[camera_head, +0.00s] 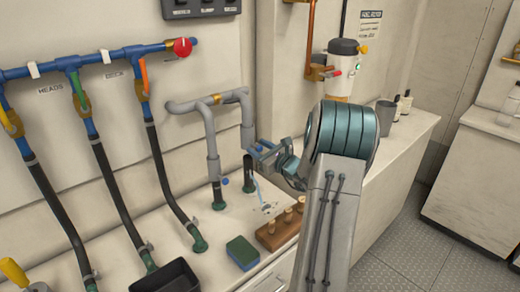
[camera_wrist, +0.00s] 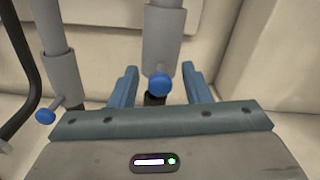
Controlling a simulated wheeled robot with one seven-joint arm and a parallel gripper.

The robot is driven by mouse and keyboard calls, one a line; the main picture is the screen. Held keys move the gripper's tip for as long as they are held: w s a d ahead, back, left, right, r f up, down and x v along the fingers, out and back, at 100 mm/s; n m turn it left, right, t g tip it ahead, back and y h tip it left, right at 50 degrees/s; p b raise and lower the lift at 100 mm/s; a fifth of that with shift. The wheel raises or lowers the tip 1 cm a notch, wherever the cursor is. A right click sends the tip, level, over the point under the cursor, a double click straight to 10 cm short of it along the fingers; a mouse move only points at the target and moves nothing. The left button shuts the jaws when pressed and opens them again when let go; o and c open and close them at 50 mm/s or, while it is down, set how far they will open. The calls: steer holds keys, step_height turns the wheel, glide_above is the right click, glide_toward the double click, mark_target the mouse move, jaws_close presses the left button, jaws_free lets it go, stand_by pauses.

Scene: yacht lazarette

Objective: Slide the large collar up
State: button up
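Two grey pipes come down from the wall, each with a grey collar bearing a blue knob. The right-hand collar (camera_head: 247,138) looks the wider one; in the wrist view it (camera_wrist: 163,40) shows straight ahead, its blue knob (camera_wrist: 160,85) at its lower end. Below it is a black pipe piece (camera_wrist: 155,100). My gripper (camera_head: 257,158) is open, with blue fingers (camera_wrist: 159,70) on either side of the right collar's lower end. Contact cannot be told.
Black hoses (camera_head: 112,190) with coloured valves stand to the left. A green sponge (camera_head: 242,252), a wooden block with pegs (camera_head: 279,230) and a black tray (camera_head: 166,278) lie on the counter in front. A white dispenser (camera_head: 341,70) and a grey cup (camera_head: 385,110) are behind my arm.

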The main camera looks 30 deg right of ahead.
steer(key=shift+s, duration=0.15)
steer(key=s+d+b, duration=0.1)
steer(key=s+d, duration=0.1)
steer(key=s, duration=1.1)
steer(key=shift+s, duration=0.25)
steer(key=shift+a, duration=0.1)
steer(key=s+a+r+n+g+y+p, duration=0.1)
steer(key=s+a+n+g+y, duration=0.15)
steer(key=a+n+g, duration=0.8)
steer(key=s+a+r+n+g+y+p, duration=0.15)
steer(key=a+n+y, duration=0.3)
steer(key=a, duration=1.25)
steer(key=s+a+r+n+g+h+p, duration=0.1)
steer(key=s+n+h, duration=0.3)
steer(key=s+n, duration=0.2)
steer(key=s+a+r+n+g+h+p, duration=0.1)
steer(key=s+n+h, duration=0.4)
steer(key=n, duration=0.6)
steer(key=shift+s+a+r+g+h+p, duration=0.3)
steer(key=shift+s+a+g+p, duration=0.3)
steer(key=shift+s, duration=0.4)
